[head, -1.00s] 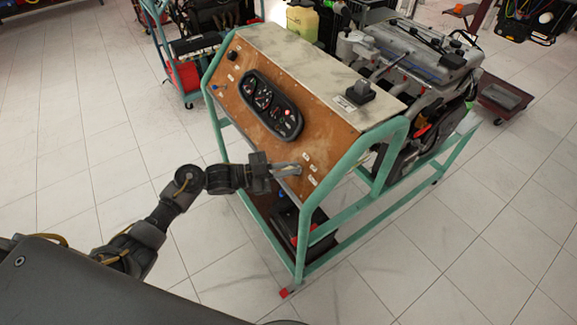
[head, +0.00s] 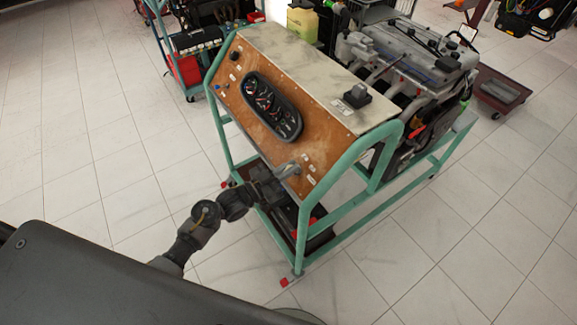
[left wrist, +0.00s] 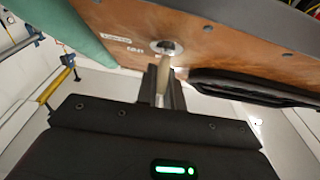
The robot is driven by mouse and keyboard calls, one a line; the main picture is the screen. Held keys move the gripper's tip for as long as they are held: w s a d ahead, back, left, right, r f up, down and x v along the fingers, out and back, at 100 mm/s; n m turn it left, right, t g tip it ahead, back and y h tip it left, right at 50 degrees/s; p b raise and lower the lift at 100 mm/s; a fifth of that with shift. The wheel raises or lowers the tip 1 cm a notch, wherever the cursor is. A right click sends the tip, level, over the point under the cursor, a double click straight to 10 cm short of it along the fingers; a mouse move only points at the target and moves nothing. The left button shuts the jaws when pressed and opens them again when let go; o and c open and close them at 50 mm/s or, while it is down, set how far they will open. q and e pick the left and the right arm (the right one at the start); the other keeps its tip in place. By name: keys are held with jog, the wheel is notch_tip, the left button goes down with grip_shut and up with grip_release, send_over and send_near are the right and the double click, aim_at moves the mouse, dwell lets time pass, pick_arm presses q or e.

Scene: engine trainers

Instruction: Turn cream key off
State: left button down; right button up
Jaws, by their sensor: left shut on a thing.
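The engine trainer's brown sloping panel (head: 225,90) faces me in the head view. My left gripper (head: 288,170) is at its lower right part, below the gauge cluster. In the left wrist view the gripper (left wrist: 163,98) is shut on the cream key (left wrist: 163,74), a narrow pale piece between the fingers. The key points at a round metal lock (left wrist: 167,47) in the panel. The fingers hide part of the key, and its exact turn angle is hard to tell. My right gripper is not in view.
A black gauge cluster (head: 272,105) sits on the panel; its dark edge is close beside the fingers in the left wrist view. A green tube frame (head: 350,160) surrounds the panel. An engine (head: 415,60) stands behind. The tiled floor at left is clear.

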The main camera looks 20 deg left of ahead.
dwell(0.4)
pick_arm(q)
jog(key=c, duration=1.5)
grip_release()
jog(key=shift+s, duration=0.1)
jog(key=shift+b+v, duration=1.55)
jog(key=shift+v, duration=3.75)
